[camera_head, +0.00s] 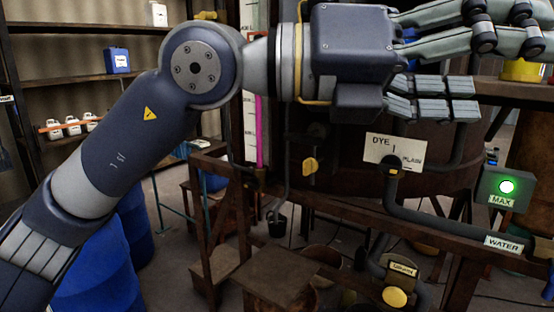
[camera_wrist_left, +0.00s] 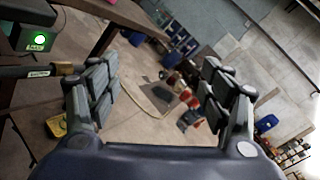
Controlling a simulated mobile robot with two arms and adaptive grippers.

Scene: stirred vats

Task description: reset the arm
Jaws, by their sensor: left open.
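My left arm (camera_head: 125,135) comes in from the lower left in the head view, bends at a round joint near the top, and reaches right. My left gripper (camera_head: 507,68) is at the upper right, its fingers spread apart and pointing right. In the left wrist view, the left gripper (camera_wrist_left: 157,88) has its fingers wide apart with only distant floor and clutter between them. It holds nothing. My right gripper is not in either view.
A dark vat (camera_head: 350,165) stands behind the gripper, with a DYE/PLAIN sign (camera_head: 393,150), a pipe labelled WATER (camera_head: 450,228) and a lit green MAX lamp (camera_head: 507,186). Wooden steps (camera_head: 215,262) and blue barrels (camera_head: 95,280) are below. Shelves (camera_head: 80,80) stand at left.

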